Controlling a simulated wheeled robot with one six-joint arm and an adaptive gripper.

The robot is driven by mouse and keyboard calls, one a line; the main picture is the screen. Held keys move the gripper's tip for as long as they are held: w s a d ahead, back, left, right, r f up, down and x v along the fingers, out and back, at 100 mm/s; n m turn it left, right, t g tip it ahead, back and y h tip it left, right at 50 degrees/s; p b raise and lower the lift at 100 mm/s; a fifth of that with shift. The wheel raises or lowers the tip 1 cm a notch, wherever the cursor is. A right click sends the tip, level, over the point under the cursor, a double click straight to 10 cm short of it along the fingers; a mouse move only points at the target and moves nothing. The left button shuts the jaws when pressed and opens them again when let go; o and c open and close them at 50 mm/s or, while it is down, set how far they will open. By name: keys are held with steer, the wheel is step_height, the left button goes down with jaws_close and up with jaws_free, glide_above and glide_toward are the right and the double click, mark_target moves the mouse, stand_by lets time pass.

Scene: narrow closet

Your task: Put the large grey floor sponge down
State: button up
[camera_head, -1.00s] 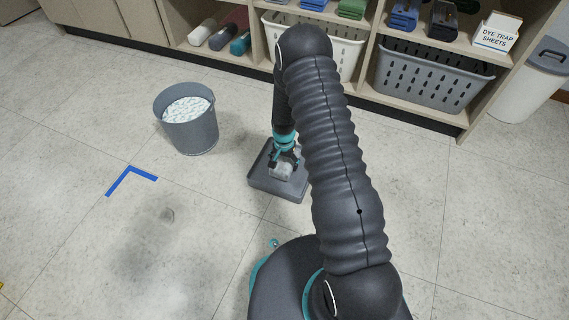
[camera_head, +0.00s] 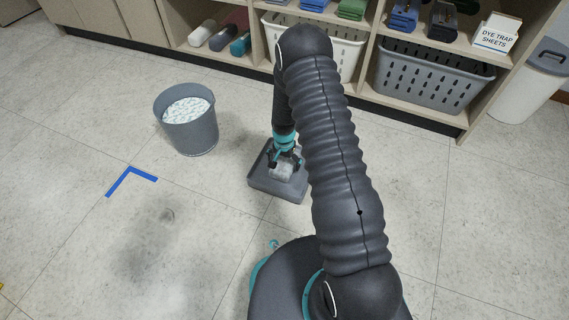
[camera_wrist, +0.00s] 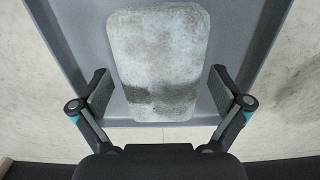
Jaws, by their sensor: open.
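The large grey floor sponge (camera_head: 284,172) rests in a shallow grey tray (camera_head: 262,184) on the floor. In the wrist view the sponge (camera_wrist: 158,55) is a worn, rounded block with a darker band near its lower end. The tray (camera_wrist: 240,45) shows around it, with bare tray on both sides. My gripper (camera_head: 285,158) is low over the tray. In the wrist view my gripper (camera_wrist: 160,90) is open, one finger on each side of the sponge's near end, with a visible gap on both sides. The arm partly hides the tray's right side in the head view.
A grey bucket (camera_head: 190,134) with whitish contents stands left of the tray. A blue corner mark (camera_head: 133,176) is on the floor. Shelves with a white basket (camera_head: 345,50) and a grey basket (camera_head: 430,78) line the back. A bin (camera_head: 530,82) stands at right.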

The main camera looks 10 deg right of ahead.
step_height(320, 180, up, 12)
steer(key=p, duration=0.2)
step_height(320, 180, up, 15)
steer(key=n+t, duration=0.1)
steer(key=n, duration=0.1)
glide_above(284, 162)
steer(key=s, duration=0.2)
steer(key=s+r+n+t, duration=0.15)
steer(key=s+r, duration=0.45)
steer(key=r, duration=0.6)
steer(key=s+r+n+t, duration=0.1)
steer(key=s+r+n, duration=0.1)
steer(key=s+r, duration=0.4)
steer(key=s+r+n+t, duration=0.1)
steer(key=s+r, duration=0.6)
steer(key=s, duration=0.9)
steer(key=shift+s+d+n+t, duration=0.2)
steer(key=shift+n+t, duration=0.15)
steer(key=shift+t, duration=0.2)
steer(key=shift+r, duration=0.15)
step_height(284, 162, up, 8)
steer(key=p, duration=0.7)
